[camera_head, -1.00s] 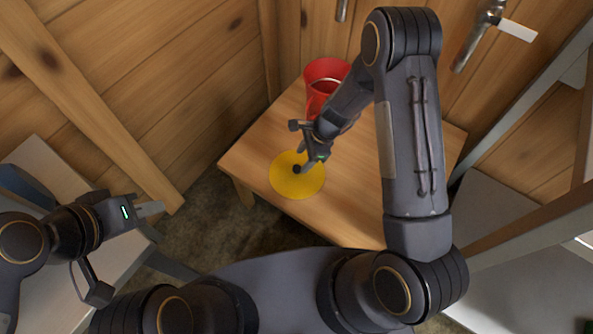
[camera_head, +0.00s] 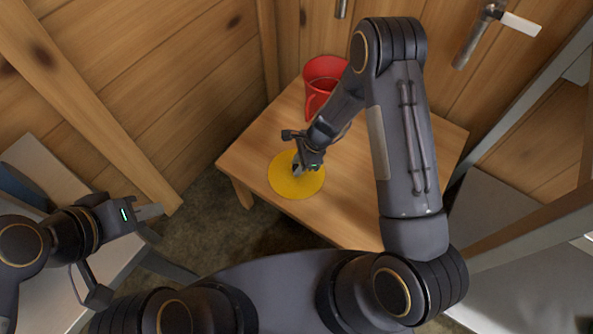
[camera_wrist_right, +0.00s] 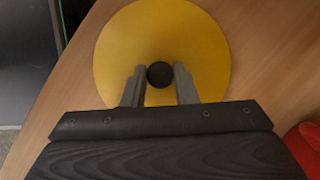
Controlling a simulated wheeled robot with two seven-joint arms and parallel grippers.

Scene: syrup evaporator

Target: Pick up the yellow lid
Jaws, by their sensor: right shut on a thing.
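The yellow lid (camera_head: 297,186) is a flat disc near the left front edge of the wooden table. In the right wrist view the lid (camera_wrist_right: 195,40) shows a round black knob (camera_wrist_right: 160,74) at its centre. My right gripper (camera_head: 298,172) is over the lid from above, and its fingers stand on both sides of the knob, shut on it. It also shows in the right wrist view (camera_wrist_right: 160,78). I cannot tell whether the lid is clear of the table. My left gripper (camera_head: 150,211) is off to the left, away from the lid; its finger gap is unclear.
The wooden table (camera_head: 350,215) stands in a corner of wooden walls. A red pitcher (camera_head: 322,80) stands behind the lid, close to my right arm. A pale bench (camera_head: 50,160) is at left. Grey metal posts stand at right.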

